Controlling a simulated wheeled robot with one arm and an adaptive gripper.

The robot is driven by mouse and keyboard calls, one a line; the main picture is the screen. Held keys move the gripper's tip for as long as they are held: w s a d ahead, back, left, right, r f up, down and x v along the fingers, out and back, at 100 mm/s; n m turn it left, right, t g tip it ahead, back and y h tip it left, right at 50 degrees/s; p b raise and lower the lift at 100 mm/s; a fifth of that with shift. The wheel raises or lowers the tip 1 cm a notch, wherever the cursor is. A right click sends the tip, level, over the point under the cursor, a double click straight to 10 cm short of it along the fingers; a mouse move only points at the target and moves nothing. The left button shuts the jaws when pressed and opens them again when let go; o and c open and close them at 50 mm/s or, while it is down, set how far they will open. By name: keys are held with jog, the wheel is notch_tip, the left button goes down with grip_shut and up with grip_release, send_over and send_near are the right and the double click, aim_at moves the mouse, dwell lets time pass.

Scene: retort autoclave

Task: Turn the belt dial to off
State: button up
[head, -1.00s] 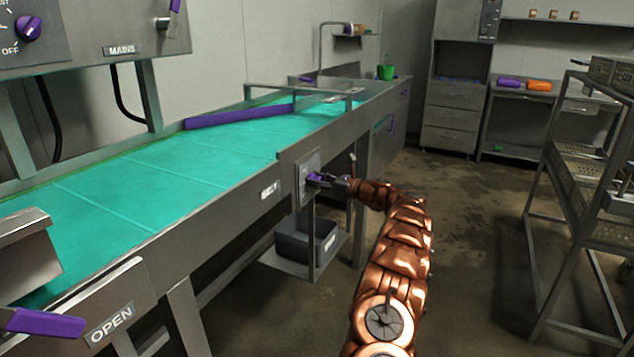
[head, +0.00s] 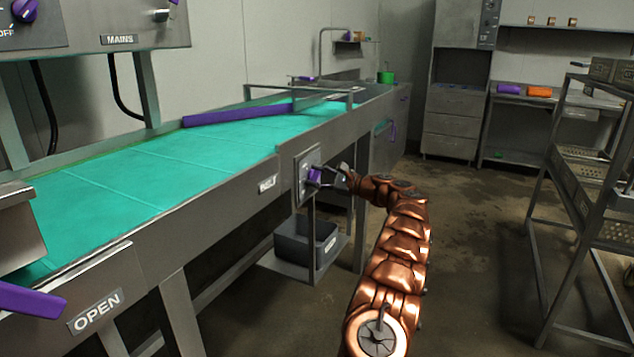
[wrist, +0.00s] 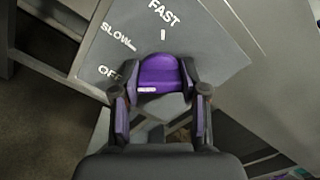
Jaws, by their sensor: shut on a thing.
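The purple belt dial (head: 314,174) sits on a grey panel (head: 301,160) on the conveyor's front side. In the wrist view the dial (wrist: 160,74) shows close up, with FAST above it, SLOW to its upper left and OFF to its left. A short white tick stands under FAST, and a small pale mark shows on the dial's near edge. I cannot tell for sure which label the dial points to. My gripper (wrist: 160,108) has a finger on each side of the dial and is shut on it. In the head view my gripper (head: 326,176) reaches the panel from the right.
The green conveyor belt (head: 130,190) runs above the panel, with a purple bar (head: 235,115) across it. A grey bin (head: 305,245) stands on a low shelf below. A metal rack (head: 580,190) is at right. The floor between is clear.

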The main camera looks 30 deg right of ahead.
jog(key=shift+n, duration=0.5)
jog(key=o, duration=1.1)
jog(key=shift+o, duration=0.2)
jog(key=v, duration=1.2)
